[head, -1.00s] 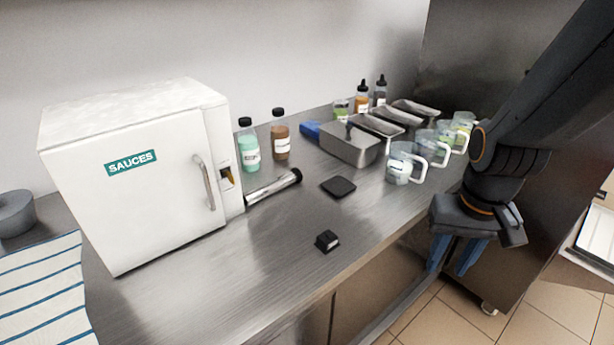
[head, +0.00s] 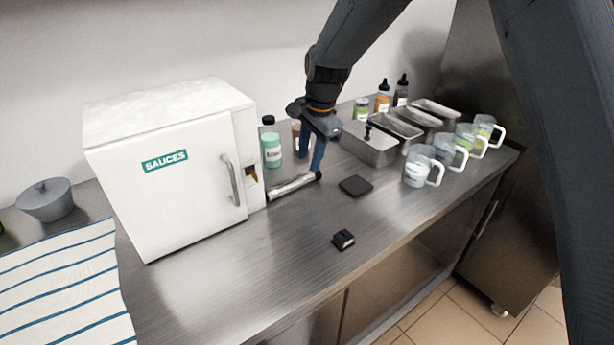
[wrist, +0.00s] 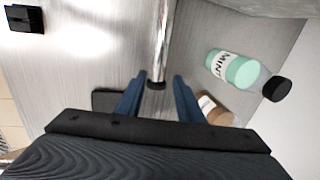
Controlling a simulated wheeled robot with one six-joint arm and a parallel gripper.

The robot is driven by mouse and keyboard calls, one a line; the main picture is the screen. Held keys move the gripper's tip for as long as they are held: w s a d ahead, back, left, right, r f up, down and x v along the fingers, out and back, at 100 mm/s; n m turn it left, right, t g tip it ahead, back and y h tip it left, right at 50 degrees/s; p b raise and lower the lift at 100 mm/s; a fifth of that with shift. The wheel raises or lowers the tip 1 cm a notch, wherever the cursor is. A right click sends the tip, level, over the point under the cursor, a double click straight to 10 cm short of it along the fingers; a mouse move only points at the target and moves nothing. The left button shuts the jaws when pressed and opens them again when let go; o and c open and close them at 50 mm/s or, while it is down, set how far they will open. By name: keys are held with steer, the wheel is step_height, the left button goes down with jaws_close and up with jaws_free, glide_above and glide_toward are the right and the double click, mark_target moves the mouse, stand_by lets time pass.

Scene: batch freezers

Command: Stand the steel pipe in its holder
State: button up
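The steel pipe (head: 290,187) lies on the counter beside the white SAUCES cabinet, its dark-capped end pointing right. In the wrist view the pipe (wrist: 161,40) runs up from between my fingertips. My gripper (head: 311,162) points down over the capped end. Its blue fingers (wrist: 158,82) are apart, one on each side of that end, with gaps visible. A flat black square pad (head: 355,186) lies right of the pipe. A small black block (head: 343,240) sits nearer the front edge. I cannot tell which of these is the holder.
The white cabinet (head: 165,190) stands left of the pipe. The green mint bottle (head: 271,147) and a brown bottle (wrist: 216,110) stand close behind. Steel pans (head: 372,148) and several measuring jugs (head: 418,168) are at right. The front counter is mostly clear.

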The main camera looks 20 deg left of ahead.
mark_target(307, 174)
steer(key=shift+p+x, duration=1.4)
steer(key=shift+x, duration=1.9)
steer(key=shift+s+d, duration=0.1)
jaws_close()
